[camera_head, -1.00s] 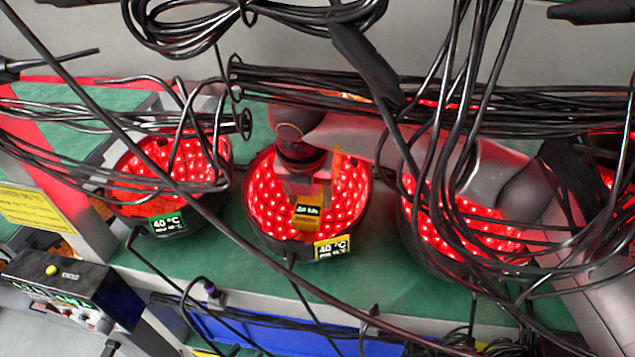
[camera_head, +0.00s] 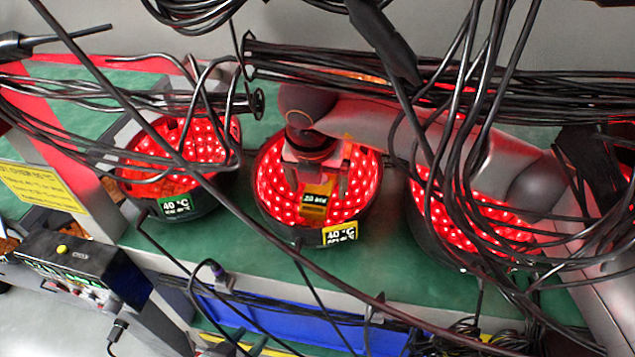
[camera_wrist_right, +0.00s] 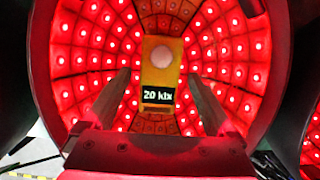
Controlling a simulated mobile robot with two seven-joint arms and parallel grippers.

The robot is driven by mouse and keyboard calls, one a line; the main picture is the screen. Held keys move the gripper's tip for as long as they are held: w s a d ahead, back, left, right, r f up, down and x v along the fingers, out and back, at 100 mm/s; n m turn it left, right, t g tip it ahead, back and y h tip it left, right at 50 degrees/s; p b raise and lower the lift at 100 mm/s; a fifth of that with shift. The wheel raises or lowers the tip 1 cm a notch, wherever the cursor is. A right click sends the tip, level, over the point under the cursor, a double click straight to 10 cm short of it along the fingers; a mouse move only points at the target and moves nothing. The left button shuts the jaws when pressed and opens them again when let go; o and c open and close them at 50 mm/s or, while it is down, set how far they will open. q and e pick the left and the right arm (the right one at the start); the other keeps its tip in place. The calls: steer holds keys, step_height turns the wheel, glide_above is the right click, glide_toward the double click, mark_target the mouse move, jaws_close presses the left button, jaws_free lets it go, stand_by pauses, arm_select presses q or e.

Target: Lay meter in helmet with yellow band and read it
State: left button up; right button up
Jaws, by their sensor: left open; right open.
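The helmet with the yellow band (camera_head: 341,233) is the middle one of three, open side up, lined with glowing red lights. The yellow meter (camera_head: 316,200) lies inside it. In the right wrist view the meter (camera_wrist_right: 160,75) shows a pale round sensor and a dark display reading "20 klx". My right gripper (camera_head: 327,188) reaches down into this helmet. Its two fingers (camera_wrist_right: 160,100) stand apart on either side of the meter, with gaps between them and it. My left gripper is not in view.
A helmet with a green band (camera_head: 175,205) stands to the left, and another lit helmet (camera_head: 470,225) to the right, partly behind cables. Black cables (camera_head: 400,80) hang across the view, some in front of my right arm. A black box with a yellow button (camera_head: 75,265) is at lower left.

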mark_target(315, 201)
steer(key=v, duration=0.7)
steer(key=shift+r, duration=0.35)
